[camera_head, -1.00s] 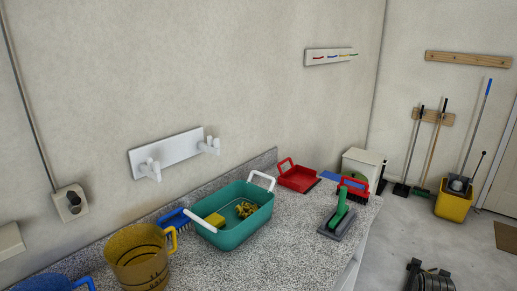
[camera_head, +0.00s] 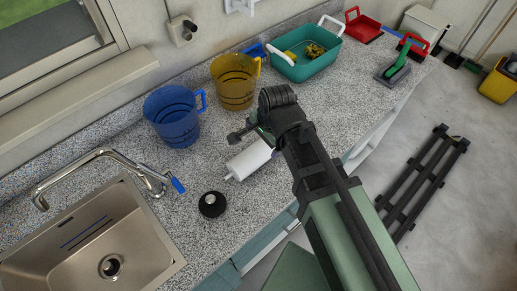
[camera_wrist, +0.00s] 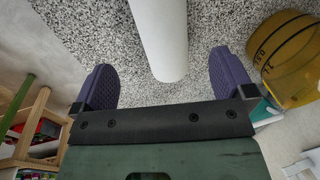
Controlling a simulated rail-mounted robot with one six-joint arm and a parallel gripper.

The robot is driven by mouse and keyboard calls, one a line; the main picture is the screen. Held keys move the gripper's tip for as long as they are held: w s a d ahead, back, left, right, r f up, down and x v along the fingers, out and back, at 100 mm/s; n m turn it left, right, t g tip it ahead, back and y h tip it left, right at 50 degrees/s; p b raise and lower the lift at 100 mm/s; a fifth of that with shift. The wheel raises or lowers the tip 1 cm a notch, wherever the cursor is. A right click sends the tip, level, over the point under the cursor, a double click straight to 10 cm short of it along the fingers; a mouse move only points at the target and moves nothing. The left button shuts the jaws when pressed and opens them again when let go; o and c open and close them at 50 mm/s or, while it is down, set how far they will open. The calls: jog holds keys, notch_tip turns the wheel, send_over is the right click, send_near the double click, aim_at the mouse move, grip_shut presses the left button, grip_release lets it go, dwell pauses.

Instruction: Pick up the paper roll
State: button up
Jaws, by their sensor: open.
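The white paper roll (camera_head: 249,160) lies on its side on the speckled counter, with a thin white end piece at its left. My arm's wrist hides part of its right side in the head view. In the wrist view the paper roll (camera_wrist: 160,38) runs down from the top edge, between the fingers of my gripper (camera_wrist: 160,62). My gripper's two purple fingers are wide apart, with a gap on each side of the roll. I cannot tell how far the fingers are above the counter.
A blue jug (camera_head: 172,118), a yellow jug (camera_head: 234,84) and a teal basin (camera_head: 306,66) stand behind the roll. A small black round object (camera_head: 212,204) lies in front. A sink (camera_head: 75,250) with a tap is at the left. Counter around the roll is mostly bare.

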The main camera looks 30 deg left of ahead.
aim_at(260, 148)
jog(key=f+b, duration=0.3)
jog(key=a+f+b, duration=0.1)
jog(key=f+b, duration=0.2)
jog(key=f, duration=0.1)
jog(key=a+f+b, duration=0.1)
jog(key=f+b, duration=0.2)
jog(key=b, duration=0.1)
jog(key=shift+w+a+f, duration=0.15)
jog(key=shift+w+f, duration=0.1)
jog(key=shift+f, duration=0.15)
jog(key=shift+r, duration=0.25)
jog(key=c, duration=1)
jog(key=shift+r+p, duration=0.1)
jog(key=shift+p, duration=0.25)
notch_tip(260, 148, up, 20)
jog(key=p, duration=2)
